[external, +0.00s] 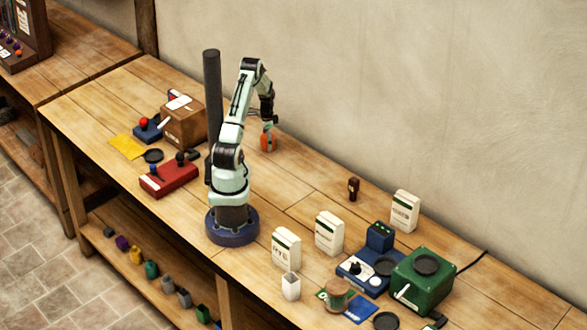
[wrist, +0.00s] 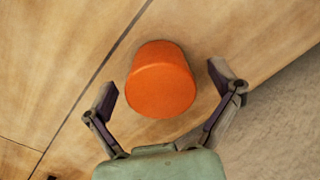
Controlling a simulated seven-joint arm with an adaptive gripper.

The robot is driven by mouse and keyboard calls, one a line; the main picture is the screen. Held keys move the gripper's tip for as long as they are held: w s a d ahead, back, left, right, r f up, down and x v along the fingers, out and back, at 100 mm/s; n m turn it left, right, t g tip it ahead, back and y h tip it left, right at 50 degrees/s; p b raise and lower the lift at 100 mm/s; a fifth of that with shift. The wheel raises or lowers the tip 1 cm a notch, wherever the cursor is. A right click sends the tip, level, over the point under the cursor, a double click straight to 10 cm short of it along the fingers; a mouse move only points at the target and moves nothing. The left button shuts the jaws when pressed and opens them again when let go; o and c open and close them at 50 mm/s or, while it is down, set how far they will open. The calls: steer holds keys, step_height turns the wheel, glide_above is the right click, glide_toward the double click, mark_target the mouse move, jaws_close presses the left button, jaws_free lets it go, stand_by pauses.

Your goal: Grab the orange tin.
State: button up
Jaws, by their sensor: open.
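The orange tin (external: 267,141) stands on the wooden bench near the wall, behind my arm in the external view. In the wrist view the orange tin (wrist: 161,80) shows its round orange top and side, a little beyond the fingertips. My gripper (wrist: 163,82) is open, with one finger on each side of the tin and a visible gap to both. In the external view my gripper (external: 267,122) is just above the tin, partly overlapping it. Nothing is held.
A cardboard box (external: 184,122) and a dark upright post (external: 212,95) stand left of the tin. A red device (external: 169,179) lies nearer the front edge. A small brown object (external: 353,188) stands to the right. The bench between it and the tin is clear. The wall runs close behind.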

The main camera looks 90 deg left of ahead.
steer(key=shift+f, duration=0.1)
steer(key=c, duration=1.3)
